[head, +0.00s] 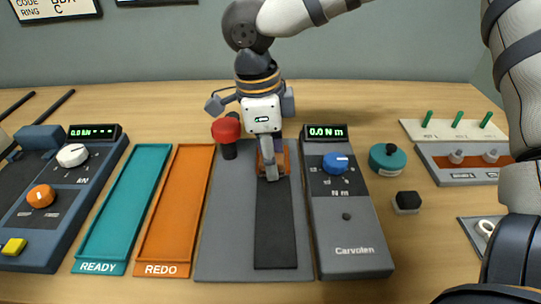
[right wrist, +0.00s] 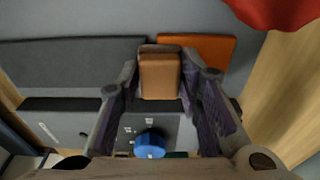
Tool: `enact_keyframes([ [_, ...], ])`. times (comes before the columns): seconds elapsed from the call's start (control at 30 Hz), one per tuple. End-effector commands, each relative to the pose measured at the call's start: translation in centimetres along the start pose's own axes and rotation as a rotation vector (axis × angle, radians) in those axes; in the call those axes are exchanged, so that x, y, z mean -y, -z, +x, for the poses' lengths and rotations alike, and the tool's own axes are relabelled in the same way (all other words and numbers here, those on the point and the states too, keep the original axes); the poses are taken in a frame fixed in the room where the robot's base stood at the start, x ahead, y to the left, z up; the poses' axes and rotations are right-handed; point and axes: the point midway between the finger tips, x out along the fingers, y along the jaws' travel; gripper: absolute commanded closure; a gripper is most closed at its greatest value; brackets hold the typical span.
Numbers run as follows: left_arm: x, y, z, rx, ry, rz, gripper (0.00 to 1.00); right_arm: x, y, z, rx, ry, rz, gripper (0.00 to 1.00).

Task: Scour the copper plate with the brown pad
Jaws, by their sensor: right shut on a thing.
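My right gripper (head: 266,172) points down at the far end of a dark strip (head: 274,235) on a grey base. In the right wrist view its fingers (right wrist: 160,95) are shut on the brown pad (right wrist: 160,75), a small block. The orange-brown copper plate (head: 284,158) lies at the strip's far end, partly hidden by the gripper. It also shows in the right wrist view (right wrist: 210,58), beside and behind the pad. I cannot tell whether the pad touches the plate. My left gripper is not in view.
A red-topped post (head: 226,130) stands close left of the gripper. A teal READY tray (head: 125,205) and an orange REDO tray (head: 150,258) lie left. A grey meter (head: 352,235) with a blue knob stands right, near a teal round object (head: 388,160) and a black-topped block (head: 407,202).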

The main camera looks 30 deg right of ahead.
Motion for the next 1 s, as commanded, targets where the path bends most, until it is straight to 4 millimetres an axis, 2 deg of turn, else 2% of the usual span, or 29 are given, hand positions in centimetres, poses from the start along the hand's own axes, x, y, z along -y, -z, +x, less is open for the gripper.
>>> enact_keyframes([
  [0.07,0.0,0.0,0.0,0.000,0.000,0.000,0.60,0.0,0.0,-0.3,0.000,-0.001,0.000,0.94],
  [0.17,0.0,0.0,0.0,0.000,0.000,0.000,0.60,-0.1,0.2,-2.3,0.004,0.002,-0.001,0.94],
  [0.7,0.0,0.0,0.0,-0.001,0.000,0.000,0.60,-0.7,0.8,-7.0,0.003,0.000,0.001,0.94],
  [1.0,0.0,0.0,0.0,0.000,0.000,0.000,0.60,-0.8,1.1,-8.1,0.001,-0.001,0.001,0.94],
])
